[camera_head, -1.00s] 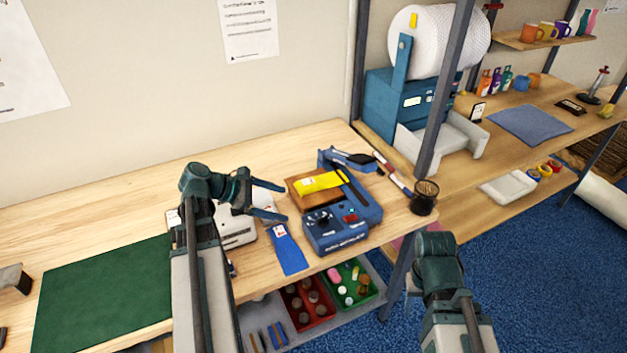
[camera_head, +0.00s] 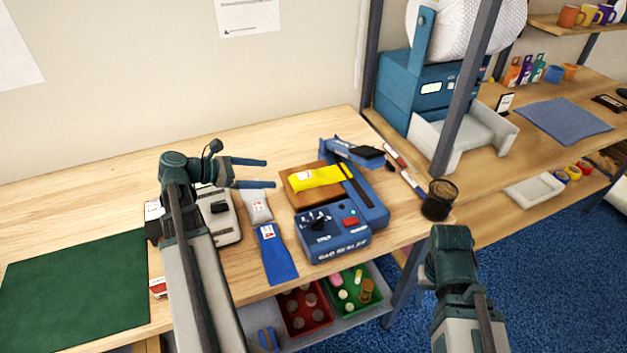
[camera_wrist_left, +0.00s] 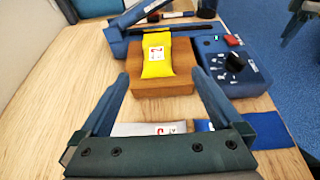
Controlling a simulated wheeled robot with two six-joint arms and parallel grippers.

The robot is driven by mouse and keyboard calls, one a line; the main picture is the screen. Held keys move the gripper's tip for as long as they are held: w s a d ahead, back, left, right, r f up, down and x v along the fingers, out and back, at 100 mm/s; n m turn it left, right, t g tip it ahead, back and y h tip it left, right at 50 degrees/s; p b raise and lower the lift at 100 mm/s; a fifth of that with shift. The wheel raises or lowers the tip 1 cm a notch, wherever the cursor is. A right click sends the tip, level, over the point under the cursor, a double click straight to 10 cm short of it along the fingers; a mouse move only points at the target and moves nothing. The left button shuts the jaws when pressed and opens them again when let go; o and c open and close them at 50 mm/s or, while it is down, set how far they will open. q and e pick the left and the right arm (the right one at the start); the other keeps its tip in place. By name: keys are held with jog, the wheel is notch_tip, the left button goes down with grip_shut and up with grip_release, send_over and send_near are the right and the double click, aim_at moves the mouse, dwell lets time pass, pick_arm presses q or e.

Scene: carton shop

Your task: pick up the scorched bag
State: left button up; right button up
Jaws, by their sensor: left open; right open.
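A yellow bag (camera_head: 316,178) with a white label lies on a brown wooden block (camera_head: 305,199), one end at the blue bag sealer (camera_head: 335,238). A whitish bag (camera_head: 256,206) and a blue bag (camera_head: 277,256) lie flat left of the sealer. I cannot make out a scorch mark on any of them. My left gripper (camera_head: 266,174) is open and empty, left of the yellow bag. In the left wrist view the yellow bag (camera_wrist_left: 158,56) shows ahead, beyond the open fingers. My right gripper (camera_head: 425,283) is low beside the table, its fingers barely showing.
A white device (camera_head: 222,228) and green mat (camera_head: 75,285) lie to the left. Red and green trays (camera_head: 355,287) sit on a shelf below. Bare wood lies behind the block.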

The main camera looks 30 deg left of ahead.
pick_arm(q)
jog(key=b, duration=0.3)
send_near(309, 175)
jog(key=x, duration=0.3)
jog(key=shift+d+f, duration=0.2)
jog(key=shift+d, duration=0.1)
jog(key=shift+w+d, duration=0.2)
jog(key=shift+w, duration=0.1)
jog(key=b+x, duration=0.2)
jog(key=x, duration=0.3)
jog(key=shift+w+a+f, duration=0.1)
jog(key=shift+w+a, duration=0.05)
jog(key=shift+c, duration=0.3)
jog(key=c, duration=1.4)
jog(key=shift+o, duration=0.2)
